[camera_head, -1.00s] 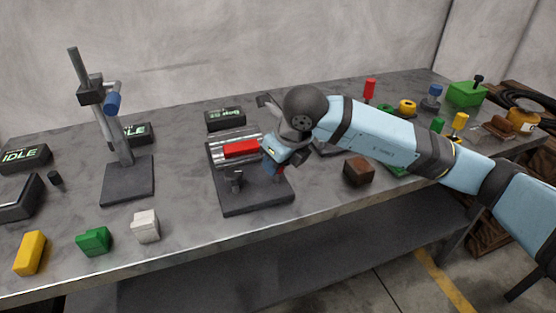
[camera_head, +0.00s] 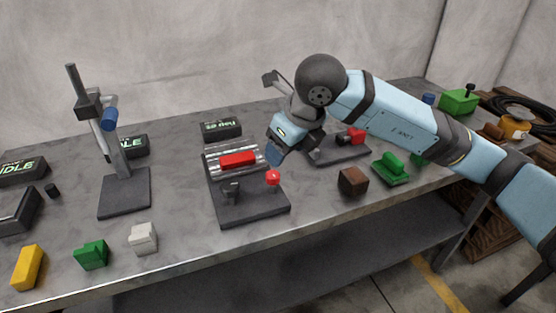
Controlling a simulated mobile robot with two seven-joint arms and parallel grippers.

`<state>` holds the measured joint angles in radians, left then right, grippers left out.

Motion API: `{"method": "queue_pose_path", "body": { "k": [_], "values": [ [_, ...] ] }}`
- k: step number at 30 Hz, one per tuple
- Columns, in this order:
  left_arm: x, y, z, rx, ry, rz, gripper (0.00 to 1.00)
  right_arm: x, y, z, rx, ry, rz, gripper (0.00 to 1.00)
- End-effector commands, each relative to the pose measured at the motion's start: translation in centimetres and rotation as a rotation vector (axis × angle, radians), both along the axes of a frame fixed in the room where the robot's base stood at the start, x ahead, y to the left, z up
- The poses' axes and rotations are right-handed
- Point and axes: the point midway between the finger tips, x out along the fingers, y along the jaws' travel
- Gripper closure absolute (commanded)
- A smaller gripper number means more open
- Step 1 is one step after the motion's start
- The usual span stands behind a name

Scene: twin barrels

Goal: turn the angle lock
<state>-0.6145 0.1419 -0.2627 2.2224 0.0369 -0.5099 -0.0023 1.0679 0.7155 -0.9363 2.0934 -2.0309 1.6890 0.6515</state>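No part is labelled as the angle lock, and I cannot tell for certain which it is. A dark fixture (camera_head: 250,206) on the table carries a ribbed metal bed with a red block (camera_head: 238,159), a small grey clamp (camera_head: 230,191) and a round red knob (camera_head: 273,177) at its right side. My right gripper (camera_head: 274,156) is just above and behind the red knob, apart from it, pointing down. Its fingers are small and partly hidden, so its opening is unclear. A stand (camera_head: 124,190) at the left has a tilted post and a blue part (camera_head: 108,119). My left gripper is out of view.
A second fixture (camera_head: 335,156) with a red part is partly behind my arm. A brown block (camera_head: 353,181) and a green piece (camera_head: 391,168) lie right of the first fixture. Yellow, green and white blocks (camera_head: 143,238) line the front left edge.

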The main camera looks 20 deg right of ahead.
Motion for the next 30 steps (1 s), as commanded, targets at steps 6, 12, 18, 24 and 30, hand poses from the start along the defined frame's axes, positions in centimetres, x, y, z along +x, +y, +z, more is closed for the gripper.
{"method": "queue_pose_path", "body": {
  "k": [6, 12, 18, 24, 30],
  "values": [
    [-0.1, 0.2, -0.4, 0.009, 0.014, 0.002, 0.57, -1.2, -0.6, 3.5, 0.000, -0.002, 0.000, 0.41],
    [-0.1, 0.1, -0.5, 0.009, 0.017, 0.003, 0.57, -1.6, -0.8, 4.4, 0.000, 0.000, -0.001, 0.41],
    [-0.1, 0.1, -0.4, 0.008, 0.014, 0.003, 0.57, -1.6, -0.9, 4.4, 0.000, 0.000, -0.001, 0.41],
    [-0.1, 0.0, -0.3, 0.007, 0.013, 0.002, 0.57, -1.6, -0.9, 4.4, 0.000, 0.001, -0.001, 0.41],
    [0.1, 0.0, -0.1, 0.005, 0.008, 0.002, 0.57, -1.6, -0.9, 4.4, 0.000, 0.001, -0.001, 0.41]
  ]
}}
